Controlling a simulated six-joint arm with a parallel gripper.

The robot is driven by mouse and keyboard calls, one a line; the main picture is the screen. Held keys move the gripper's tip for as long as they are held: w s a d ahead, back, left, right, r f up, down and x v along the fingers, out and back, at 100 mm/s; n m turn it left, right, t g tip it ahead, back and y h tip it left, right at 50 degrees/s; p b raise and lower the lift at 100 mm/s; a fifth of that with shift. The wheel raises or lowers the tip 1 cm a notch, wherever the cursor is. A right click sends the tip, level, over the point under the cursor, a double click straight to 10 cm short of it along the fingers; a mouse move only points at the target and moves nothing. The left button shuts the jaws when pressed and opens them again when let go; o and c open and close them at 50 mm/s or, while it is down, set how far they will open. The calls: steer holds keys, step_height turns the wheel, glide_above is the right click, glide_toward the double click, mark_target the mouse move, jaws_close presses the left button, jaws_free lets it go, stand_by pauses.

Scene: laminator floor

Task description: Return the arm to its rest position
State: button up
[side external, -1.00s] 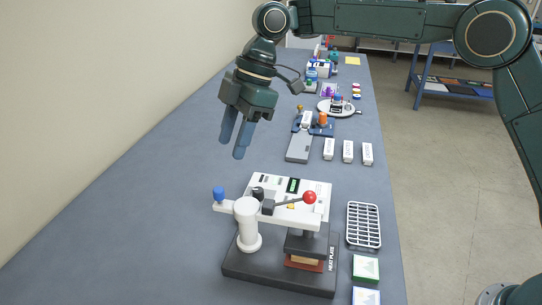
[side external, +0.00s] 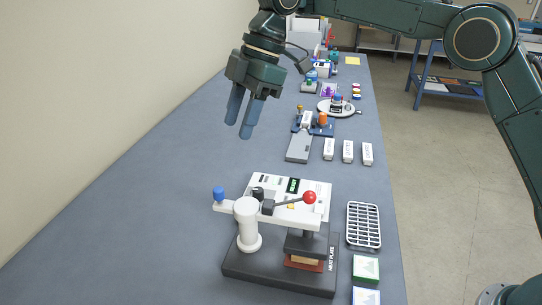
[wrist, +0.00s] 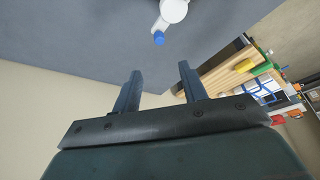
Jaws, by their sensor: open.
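My gripper (side external: 243,116) hangs in the air over the back left of the bench, its two blue fingers apart with nothing between them. In the wrist view my gripper (wrist: 158,82) also shows its fingers spread and empty. The heat plate press (side external: 280,272) stands on the bench below and in front of it, clear of the fingers. The press has a white top, a lever with a red knob (side external: 310,197) and a blue knob (side external: 218,192) at its left.
White blocks (side external: 348,151), a grey fixture (side external: 299,147) and a round turntable (side external: 336,108) stand farther back. The bench's left side is clear, with a wall beyond.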

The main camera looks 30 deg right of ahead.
steer(key=shift+r, duration=0.1)
steer(key=s+d+r+m+t, duration=0.3)
steer(key=s+d+r+m, duration=0.55)
steer(key=s+d, duration=0.45)
steer(key=s+d+f+m+t+h, duration=0.1)
steer(key=s+d+f+m+h, duration=0.1)
steer(key=s+d+f+m, duration=0.3)
steer(key=s+d+f+m+t+h, duration=0.1)
steer(key=s+d+f+m, duration=0.3)
steer(key=s+d, duration=0.5)
steer(key=s+f+h, duration=0.1)
steer(key=s, duration=0.3)
steer(key=shift+d+f+m+t+h, duration=0.25)
steer(key=shift+f+m+t+h, duration=0.05)
steer(key=shift+m, duration=0.05)
